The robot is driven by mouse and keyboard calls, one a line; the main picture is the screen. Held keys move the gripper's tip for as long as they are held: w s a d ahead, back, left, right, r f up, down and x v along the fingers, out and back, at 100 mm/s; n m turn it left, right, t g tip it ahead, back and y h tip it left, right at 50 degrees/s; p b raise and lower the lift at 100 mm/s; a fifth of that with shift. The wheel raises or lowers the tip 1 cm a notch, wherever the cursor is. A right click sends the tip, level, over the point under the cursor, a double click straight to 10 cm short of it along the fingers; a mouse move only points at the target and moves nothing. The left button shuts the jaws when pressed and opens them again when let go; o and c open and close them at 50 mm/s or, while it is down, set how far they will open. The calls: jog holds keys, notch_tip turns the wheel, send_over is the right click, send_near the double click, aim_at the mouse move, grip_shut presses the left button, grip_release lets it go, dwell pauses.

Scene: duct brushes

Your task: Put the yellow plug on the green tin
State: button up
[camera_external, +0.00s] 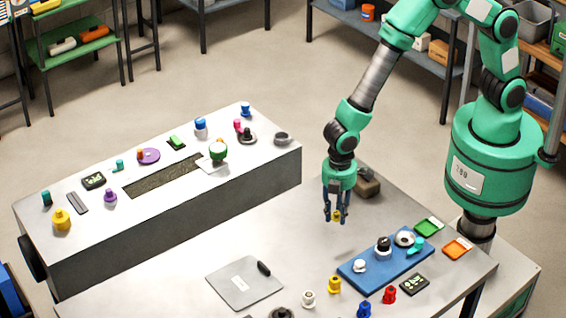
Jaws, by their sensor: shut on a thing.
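My gripper (334,216) hangs pointing down above the table, left of the blue board. Its fingers are shut on a small yellow plug (337,216), partly hidden between them and held clear of the table. A flat, square green piece with a pale face, likely the green tin (428,227), lies on the table behind the blue board, right of my gripper. Another yellow piece (335,285) stands on the table near the front, and a larger yellow one (61,219) stands on the grey duct.
The blue board (350,271) carries white, black and teal pieces. An orange square piece (458,249) lies right of the green one. Red and blue pieces stand in front. A grey plate (235,292) lies front left. The long duct (170,225) stands at left.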

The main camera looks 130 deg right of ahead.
jog(key=s+d+r+p, duration=0.1)
jog(key=d+r, duration=0.3)
jog(key=d, duration=1.4)
jog(key=s+d+r+m+p, duration=0.1)
jog(key=d+r+p, duration=0.3)
jog(key=d, duration=1.5)
jog(key=shift+r, duration=0.55)
jog(key=shift+w+d, duration=0.15)
jog(key=shift+d, duration=0.05)
jog(key=p, duration=0.1)
send_over(218, 147)
jog(key=shift+w+f, duration=0.1)
jog(key=shift+f, duration=0.65)
jog(key=shift+f, duration=1.75)
jog(key=shift+f, duration=0.15)
